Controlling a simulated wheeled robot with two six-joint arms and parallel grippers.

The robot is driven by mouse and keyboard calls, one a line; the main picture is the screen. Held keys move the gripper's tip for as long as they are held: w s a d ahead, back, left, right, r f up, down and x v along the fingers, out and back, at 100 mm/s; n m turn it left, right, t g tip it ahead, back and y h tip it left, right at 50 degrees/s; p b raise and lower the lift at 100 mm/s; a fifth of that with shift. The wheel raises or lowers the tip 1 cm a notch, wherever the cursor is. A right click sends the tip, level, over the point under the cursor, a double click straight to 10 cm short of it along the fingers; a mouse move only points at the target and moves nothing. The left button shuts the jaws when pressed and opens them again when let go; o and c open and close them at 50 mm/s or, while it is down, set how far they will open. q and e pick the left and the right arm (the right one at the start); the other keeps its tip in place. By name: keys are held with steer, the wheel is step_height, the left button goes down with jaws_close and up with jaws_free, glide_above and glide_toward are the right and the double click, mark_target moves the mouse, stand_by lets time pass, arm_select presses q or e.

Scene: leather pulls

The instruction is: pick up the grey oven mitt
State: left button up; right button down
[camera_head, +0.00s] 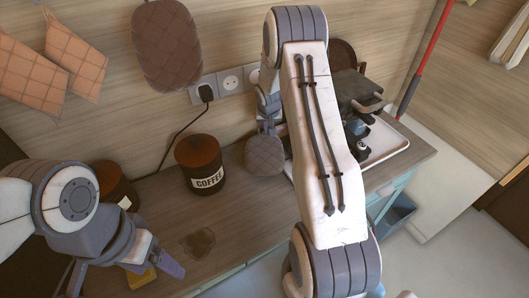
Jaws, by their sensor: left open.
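A rounded, quilted grey-brown mitt (265,156), which I take as the grey oven mitt, is in the middle of the head view, above the counter. My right gripper (266,133) is at its top edge and appears shut on it, with the mitt hanging below. The fingertips are small and partly hidden there. My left gripper (128,277) is open at the lower left, far from the mitt, with its fingers spread near a yellow block (142,279).
A dark coffee canister (201,166) and another canister (115,184) stand on the counter (237,215). A brown quilted holder (167,45) and orange ones (75,58) hang on the wall. A dark stain (198,243) marks the counter. My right arm hides the middle.

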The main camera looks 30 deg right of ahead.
stand_by(0.4)
steer(key=shift+s+r+b, duration=0.1)
steer(key=shift+r+b, duration=0.1)
steer(key=shift+b, duration=0.1)
steer(key=shift+r, duration=0.35)
step_height(320, 180, up, 6)
steer(key=shift+f+b, duration=0.1)
steer(key=shift+b, duration=0.65)
steer(key=s+a+b, duration=0.1)
steer(key=s+b, duration=0.3)
steer(key=s, duration=1.5)
steer(key=shift+s, duration=0.4)
